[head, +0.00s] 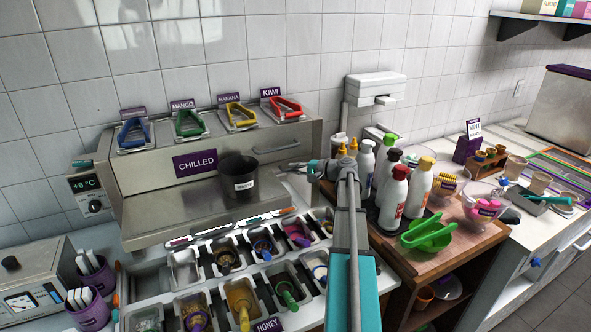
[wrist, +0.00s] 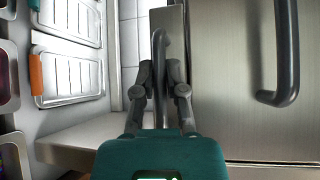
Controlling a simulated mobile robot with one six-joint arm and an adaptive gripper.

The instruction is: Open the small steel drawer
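The small steel drawer (wrist: 172,22) shows in the wrist view as a narrow steel front. Its dark bar handle (wrist: 159,42) stands upright in that picture. My gripper (wrist: 159,68) has one dark finger on each side of this bar, close against it, and looks shut on it. There my wrist hides most of the small drawer. Whether the drawer stands out at all cannot be told.
A larger handle (wrist: 286,60) is on the wide steel front beside the drawer. A black cup (head: 238,176) stands on the ledge to the left of my gripper. Topping bins (head: 240,290) lie below, and bottles (head: 392,195) stand close to the right of my arm.

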